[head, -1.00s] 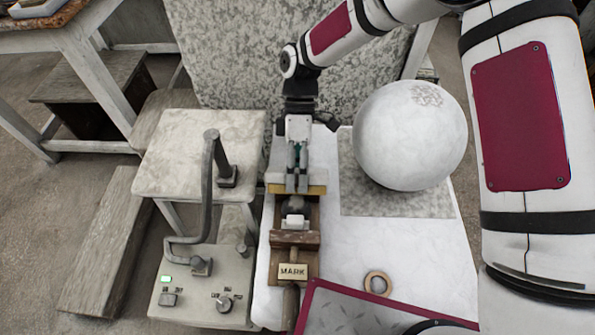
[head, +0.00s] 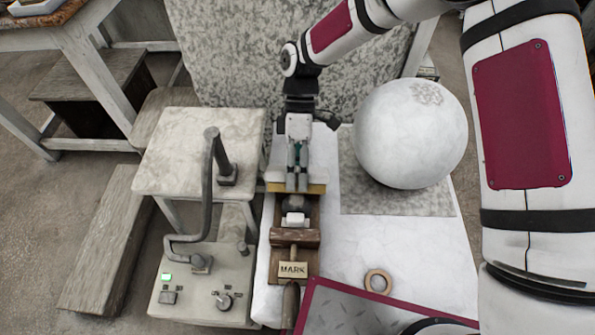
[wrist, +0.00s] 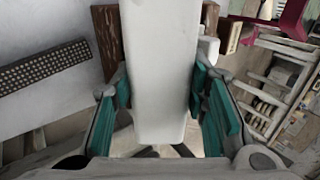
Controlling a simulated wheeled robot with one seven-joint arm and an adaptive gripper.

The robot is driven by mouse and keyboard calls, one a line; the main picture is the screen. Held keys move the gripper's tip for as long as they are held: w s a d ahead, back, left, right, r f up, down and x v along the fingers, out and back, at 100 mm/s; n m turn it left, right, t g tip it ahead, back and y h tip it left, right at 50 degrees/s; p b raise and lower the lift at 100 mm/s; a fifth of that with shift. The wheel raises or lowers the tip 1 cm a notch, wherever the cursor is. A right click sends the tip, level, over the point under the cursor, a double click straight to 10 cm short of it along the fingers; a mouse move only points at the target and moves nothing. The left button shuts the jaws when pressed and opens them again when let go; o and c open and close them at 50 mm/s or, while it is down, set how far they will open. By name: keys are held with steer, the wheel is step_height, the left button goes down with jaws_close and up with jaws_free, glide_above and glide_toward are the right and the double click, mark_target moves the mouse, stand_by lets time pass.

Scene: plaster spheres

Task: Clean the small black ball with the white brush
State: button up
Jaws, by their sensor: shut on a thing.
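My gripper (head: 297,182) is shut on the white brush. In the wrist view, a broad white piece of the brush (wrist: 160,70) stands between the teal finger pads. In the head view, the brush's wide white head (head: 275,177) has a tan strip along its near edge. The small black ball (head: 293,202) sits in a wooden holder (head: 313,212), just below the brush and fingertips in the picture. The brush covers part of the ball, and I cannot tell whether they touch. The ball is not clear in the wrist view.
The holder carries a MARK plate (head: 292,269) and a white block (head: 294,219). A large white sphere (head: 410,134) stands on a grey square to the right. A wooden ring (head: 378,281) lies in front. A control box (head: 205,285) with a bent pipe stands left.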

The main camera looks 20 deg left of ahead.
steer(key=shift+w+d, duration=0.2)
steer(key=shift+d, duration=0.35)
steer(key=shift+w+d, duration=0.15)
steer(key=shift+d, duration=0.4)
steer(key=shift+s+a+b, duration=0.1)
steer(key=shift+s+a, duration=0.1)
steer(key=shift+a, duration=0.55)
steer(key=shift+s+a+b, duration=0.1)
steer(key=shift+s+a, duration=0.05)
steer(key=shift+a, duration=0.55)
steer(key=shift+s+a+b, duration=0.1)
steer(key=shift+s+a, duration=0.1)
steer(key=shift+a, duration=0.55)
steer(key=shift+w+d+p, duration=0.2)
steer(key=shift+w+d, duration=0.05)
steer(key=shift+d, duration=0.85)
steer(key=shift+w+d+p, duration=0.2)
steer(key=shift+w+d, duration=0.05)
steer(key=shift+d, duration=0.8)
steer(key=shift+s+a+b, duration=0.25)
steer(key=shift+a, duration=0.85)
steer(key=shift+s+a+b, duration=0.25)
steer(key=shift+a, duration=0.8)
